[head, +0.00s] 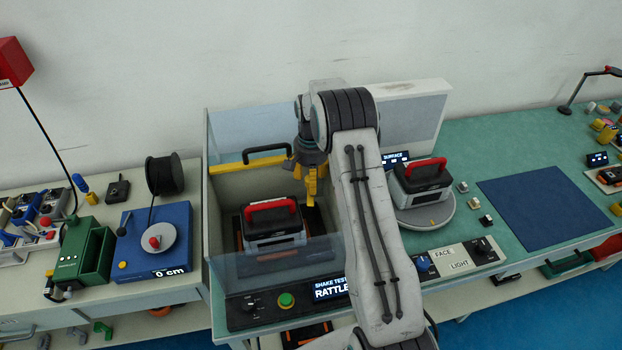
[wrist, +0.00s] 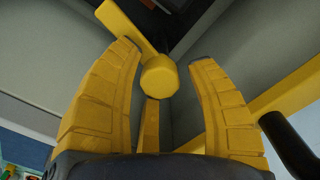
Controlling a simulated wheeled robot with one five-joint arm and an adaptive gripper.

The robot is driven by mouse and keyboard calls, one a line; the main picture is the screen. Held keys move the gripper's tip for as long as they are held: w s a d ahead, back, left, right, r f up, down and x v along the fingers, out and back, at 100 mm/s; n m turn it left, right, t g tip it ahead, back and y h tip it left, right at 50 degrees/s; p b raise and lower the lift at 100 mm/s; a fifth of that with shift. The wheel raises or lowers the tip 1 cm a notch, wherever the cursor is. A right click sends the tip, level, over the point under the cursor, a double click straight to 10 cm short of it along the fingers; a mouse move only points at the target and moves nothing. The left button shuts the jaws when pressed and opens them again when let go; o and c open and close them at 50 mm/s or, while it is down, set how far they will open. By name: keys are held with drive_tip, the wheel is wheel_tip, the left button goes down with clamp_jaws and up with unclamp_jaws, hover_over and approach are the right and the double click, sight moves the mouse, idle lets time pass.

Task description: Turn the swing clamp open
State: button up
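The yellow swing clamp shows in the wrist view as a round knob (wrist: 160,76) with a flat bar running up and to the left. In the head view my gripper (head: 308,163) points down into the shake test box, right of a grey unit with a red handle (head: 272,222). The yellow of clamp and fingers runs together there, so contact cannot be told.
The box has clear walls and a yellow bar (head: 235,167) with a black handle (head: 267,151) close to my gripper. A second red-handled unit (head: 424,178) stands on a round plate at right. A green button (head: 286,299) is on the front panel. A blue mat (head: 543,210) lies bare.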

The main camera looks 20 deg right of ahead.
clamp_jaws()
drive_tip(key=shift+f+n+b, duration=0.15)
drive_tip(key=shift+n+b, duration=0.4)
drive_tip(key=shift+n, duration=0.05)
drive_tip(key=shift+n+b, duration=0.4)
drive_tip(key=shift+n, duration=0.6)
drive_tip(key=shift+o, duration=1.1)
unclamp_jaws()
drive_tip(key=shift+r, duration=0.2)
wheel_tip(320, 180, up, 12)
